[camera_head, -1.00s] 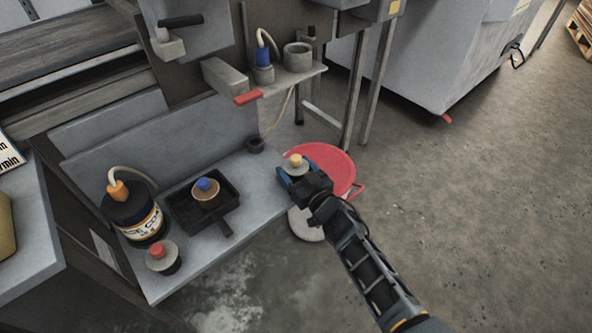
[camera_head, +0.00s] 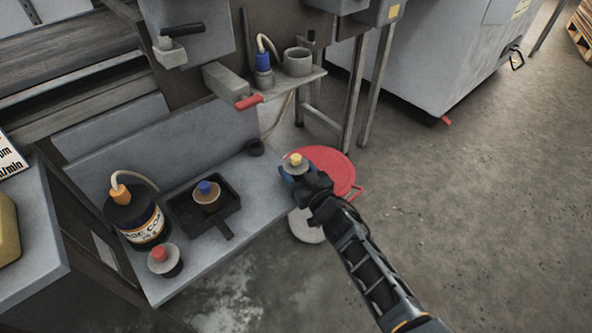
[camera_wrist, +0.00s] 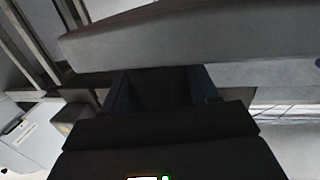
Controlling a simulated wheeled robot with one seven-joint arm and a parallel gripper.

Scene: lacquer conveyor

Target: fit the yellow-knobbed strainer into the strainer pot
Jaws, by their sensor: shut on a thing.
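The yellow-knobbed strainer (camera_head: 296,168) is a pale grey round piece with a yellow knob on top, held roughly upright. My gripper (camera_head: 292,178) has blue fingers and is shut on it, above the red round lid and off the right end of the low bench. An open grey pot (camera_head: 298,62), likely the strainer pot, stands on the small shelf further back, well apart from my gripper. In the wrist view a large grey surface fills the top, and I cannot tell what it is.
The low bench (camera_head: 195,255) carries a black tray (camera_head: 183,216) with a blue-knobbed strainer (camera_head: 207,192), a red-knobbed one (camera_head: 164,258) and a dark bottle (camera_head: 138,219). A red lever (camera_head: 249,102) juts near the shelf (camera_head: 283,83). A red lid (camera_head: 330,165) is below my gripper.

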